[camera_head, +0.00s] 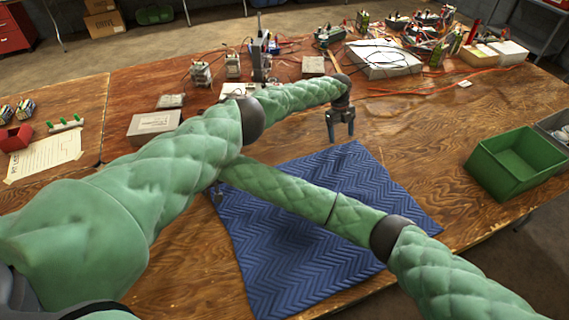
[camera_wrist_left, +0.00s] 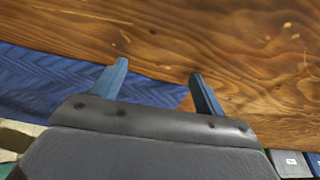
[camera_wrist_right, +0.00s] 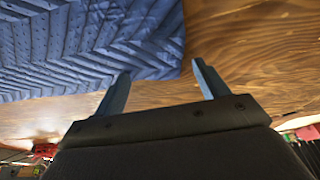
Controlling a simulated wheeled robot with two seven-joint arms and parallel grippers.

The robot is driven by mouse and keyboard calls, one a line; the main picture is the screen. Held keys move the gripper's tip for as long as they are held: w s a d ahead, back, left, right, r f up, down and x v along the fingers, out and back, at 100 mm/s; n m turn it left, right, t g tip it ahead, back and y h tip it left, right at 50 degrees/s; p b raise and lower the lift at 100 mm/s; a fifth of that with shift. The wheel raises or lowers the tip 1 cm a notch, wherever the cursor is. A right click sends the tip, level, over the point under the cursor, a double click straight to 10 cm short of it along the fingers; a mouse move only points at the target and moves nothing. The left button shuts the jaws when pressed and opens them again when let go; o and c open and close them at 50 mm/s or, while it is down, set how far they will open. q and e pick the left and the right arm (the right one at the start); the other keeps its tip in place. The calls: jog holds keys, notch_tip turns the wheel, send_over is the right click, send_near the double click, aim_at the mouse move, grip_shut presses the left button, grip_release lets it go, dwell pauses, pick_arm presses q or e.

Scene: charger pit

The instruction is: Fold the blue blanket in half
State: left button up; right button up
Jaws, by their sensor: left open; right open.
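The blue blanket (camera_head: 285,245) lies spread flat on the wooden table, with a zigzag quilted pattern. My left gripper (camera_head: 342,138) hangs open and empty at the blanket's far edge, near its far right corner. In the left wrist view the blanket (camera_wrist_left: 60,85) shows at left, and bare wood lies between the open fingers (camera_wrist_left: 158,68). My right arm crosses over the blanket, under my left arm. Its gripper (camera_head: 217,194) is mostly hidden near the blanket's left corner. In the right wrist view its fingers (camera_wrist_right: 160,72) are open beside a corner of the blanket (camera_wrist_right: 90,40).
A green bin (camera_head: 512,163) stands at the table's right edge. Cables, a white box (camera_head: 383,60) and electronics crowd the back. A grey box (camera_head: 153,126) and a paper sheet (camera_head: 45,155) lie at left. Bare wood lies right of the blanket.

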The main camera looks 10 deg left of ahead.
aim_at(230, 188)
pick_arm(q)
jog(key=shift+f, duration=0.15)
